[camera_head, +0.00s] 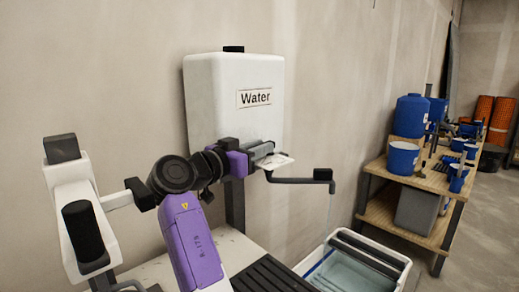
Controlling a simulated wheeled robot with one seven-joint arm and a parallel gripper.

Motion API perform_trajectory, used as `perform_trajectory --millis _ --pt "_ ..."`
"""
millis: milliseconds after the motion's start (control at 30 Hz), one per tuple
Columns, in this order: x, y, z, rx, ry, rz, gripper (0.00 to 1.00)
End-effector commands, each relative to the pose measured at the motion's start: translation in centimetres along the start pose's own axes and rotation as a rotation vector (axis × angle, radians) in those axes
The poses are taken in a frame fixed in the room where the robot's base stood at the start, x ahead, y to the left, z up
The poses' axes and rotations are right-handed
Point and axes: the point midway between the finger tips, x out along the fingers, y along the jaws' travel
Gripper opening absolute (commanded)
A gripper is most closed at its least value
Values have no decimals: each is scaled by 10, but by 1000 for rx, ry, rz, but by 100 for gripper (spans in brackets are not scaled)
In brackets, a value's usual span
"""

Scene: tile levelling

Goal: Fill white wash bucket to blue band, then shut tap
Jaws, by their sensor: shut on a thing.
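The white water tank (215,100), labelled "Water", is mounted at the wall. A dark tap spout (300,181) runs right from below it, and a faint thin stream of water (329,212) falls from its end. The white wash bucket (402,262) stands below, at the bottom edge, partly cut off. Pale blue water (348,276) lies in it, and a blue band (319,263) shows on its left inner wall. My gripper (263,152) is at the tap, shut on what looks like the tap handle (278,162); the arm partly hides the contact.
A dark ribbed grate (272,276) lies left of the bucket on a pale counter. A wooden bench (400,183) at right carries blue buckets and a blue drum (410,116). Orange rolls (490,112) stand far back. Floor at the lower right is clear.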

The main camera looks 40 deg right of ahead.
Motion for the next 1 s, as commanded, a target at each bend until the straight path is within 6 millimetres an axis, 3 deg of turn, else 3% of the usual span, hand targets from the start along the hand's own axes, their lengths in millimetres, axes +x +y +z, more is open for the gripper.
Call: perform_trajectory --millis 33,133,567,1000 --pt "1 1 4 -3 -7 3 24" --pt "1 0 3 -2 -6 2 42" --pt "0 0 -7 2 -2 0 42" --pt "1 0 -98 5 -2 0 42"
